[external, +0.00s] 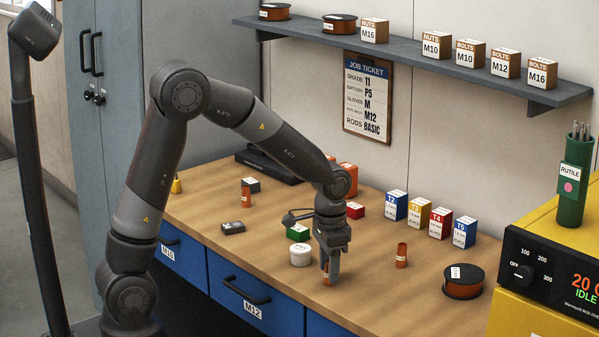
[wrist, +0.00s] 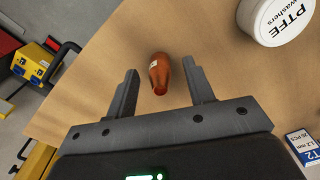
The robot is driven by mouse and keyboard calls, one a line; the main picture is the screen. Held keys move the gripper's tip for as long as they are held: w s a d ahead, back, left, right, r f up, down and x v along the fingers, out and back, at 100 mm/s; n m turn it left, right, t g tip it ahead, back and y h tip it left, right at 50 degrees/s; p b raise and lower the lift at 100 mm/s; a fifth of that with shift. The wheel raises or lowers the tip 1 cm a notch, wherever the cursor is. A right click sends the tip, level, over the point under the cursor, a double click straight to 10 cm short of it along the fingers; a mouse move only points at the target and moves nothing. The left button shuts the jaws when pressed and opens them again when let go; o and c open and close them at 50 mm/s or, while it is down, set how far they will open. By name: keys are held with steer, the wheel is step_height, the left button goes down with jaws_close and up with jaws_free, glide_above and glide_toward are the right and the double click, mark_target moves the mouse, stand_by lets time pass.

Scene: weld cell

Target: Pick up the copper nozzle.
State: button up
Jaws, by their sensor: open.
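A copper nozzle (wrist: 159,76) with a small pale label shows in the wrist view, between the lines of my two fingers. One of its ends is narrower than the other. My gripper (wrist: 160,70) is open, with a finger on each side of the nozzle and visible gaps between. In the external view my gripper (external: 331,268) points down near the bench's front edge, and a bit of the nozzle (external: 327,281) shows at the fingertips. The fingers hide most of it there. I cannot tell how far the fingertips are above the bench.
A white PTFE washers tub (wrist: 281,22) stands close by, also in the external view (external: 299,256). Other copper-coloured cylinders stand on the bench (external: 401,256), one farther left (external: 246,196). A dark spool (external: 463,284) and several T-labelled boxes (external: 396,207) are to the right.

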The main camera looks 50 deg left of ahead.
steer(key=shift+f, duration=0.65)
steer(key=shift+c, duration=0.6)
jaws_close()
